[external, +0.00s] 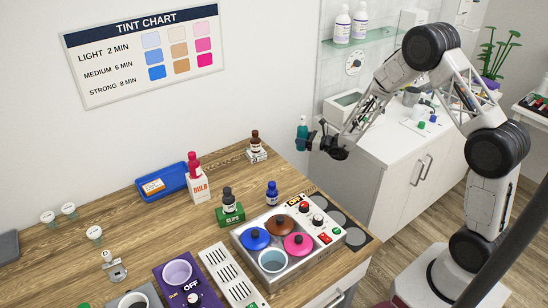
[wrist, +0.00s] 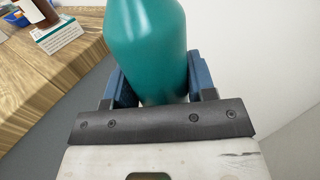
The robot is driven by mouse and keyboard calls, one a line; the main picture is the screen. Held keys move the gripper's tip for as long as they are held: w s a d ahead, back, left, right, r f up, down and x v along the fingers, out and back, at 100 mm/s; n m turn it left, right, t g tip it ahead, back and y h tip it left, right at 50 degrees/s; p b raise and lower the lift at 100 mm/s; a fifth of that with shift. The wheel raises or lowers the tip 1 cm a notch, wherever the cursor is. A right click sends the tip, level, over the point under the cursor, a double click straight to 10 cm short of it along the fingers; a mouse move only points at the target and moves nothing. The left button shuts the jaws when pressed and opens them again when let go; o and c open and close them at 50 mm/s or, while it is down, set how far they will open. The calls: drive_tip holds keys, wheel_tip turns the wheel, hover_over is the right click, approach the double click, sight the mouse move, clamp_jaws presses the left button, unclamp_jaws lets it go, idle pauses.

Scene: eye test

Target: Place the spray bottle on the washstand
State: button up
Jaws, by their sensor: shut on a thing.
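The teal spray bottle (external: 302,134) is upright in the air, between the wooden counter and the white cabinet. It also fills the middle of the wrist view (wrist: 148,45), where its top is cut off. My gripper (external: 308,143) is shut on the bottle's body; its blue fingers show on both sides of it in the wrist view (wrist: 155,88). The white cabinet (external: 392,143), which looks like the washstand, stands to the right of the gripper, with my arm reaching across above it. Part of its top is hidden behind my arm.
The wooden counter (external: 130,235) holds a blue tray (external: 166,183), several small bottles and a warmer with colored pots (external: 285,244). On the white cabinet stand small items, including a green-capped one (external: 421,125). A glass shelf (external: 362,38) with white bottles hangs above.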

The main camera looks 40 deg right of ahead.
drive_tip(key=w+d+f+m+t+h, duration=0.2)
drive_tip(key=w+d+f+m+h, duration=0.1)
drive_tip(key=w+d, duration=0.4)
drive_tip(key=shift+f+h, duration=0.8)
drive_tip(key=shift+w+r, duration=0.15)
